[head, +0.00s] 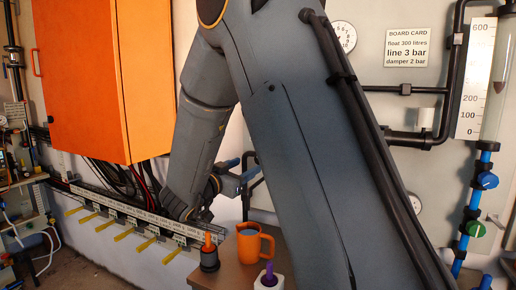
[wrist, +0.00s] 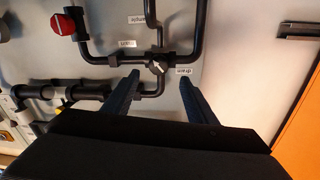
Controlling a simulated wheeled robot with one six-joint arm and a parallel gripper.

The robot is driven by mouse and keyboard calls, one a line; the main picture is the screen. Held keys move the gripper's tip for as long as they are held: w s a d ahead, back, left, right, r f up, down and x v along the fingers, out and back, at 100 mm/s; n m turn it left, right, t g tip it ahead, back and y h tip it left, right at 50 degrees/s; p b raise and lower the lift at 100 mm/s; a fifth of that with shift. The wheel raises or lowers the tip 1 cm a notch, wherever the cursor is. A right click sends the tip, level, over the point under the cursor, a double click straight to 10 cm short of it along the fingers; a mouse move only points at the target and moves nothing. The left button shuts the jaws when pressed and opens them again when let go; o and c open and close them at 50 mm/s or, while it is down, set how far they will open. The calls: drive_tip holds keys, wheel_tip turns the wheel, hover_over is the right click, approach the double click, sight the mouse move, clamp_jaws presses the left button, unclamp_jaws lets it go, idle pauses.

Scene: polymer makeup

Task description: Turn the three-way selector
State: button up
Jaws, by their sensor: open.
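The three-way selector (wrist: 158,68) shows in the wrist view as a small pale pointer on a black pipe junction, set at a slant. Labels stand around it, one at its right (wrist: 183,72), one at its left (wrist: 127,43) and one above (wrist: 136,20); their text looks inverted and is hard to read. My gripper (wrist: 159,79) is open, with one blue finger on each side of the selector in the picture. I cannot tell how much depth separates them. In the head view my gripper (head: 247,170) is near the wall panel, and my arm hides the selector.
A red knob (wrist: 63,24) sits on piping at upper left of the wrist view. An orange cabinet (head: 85,80) stands left of my arm. An orange mug (head: 254,243), an orange-topped dark container (head: 209,254) and a white holder (head: 268,280) stand on a low table below.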

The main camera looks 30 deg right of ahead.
drive_tip(key=shift+n, duration=0.3)
drive_tip(key=p+x, duration=0.3)
drive_tip(key=x, duration=0.4)
drive_tip(key=shift+w+d, duration=0.1)
drive_tip(key=shift+d, duration=0.25)
drive_tip(key=shift+c, duration=0.6)
drive_tip(key=c, duration=0.9)
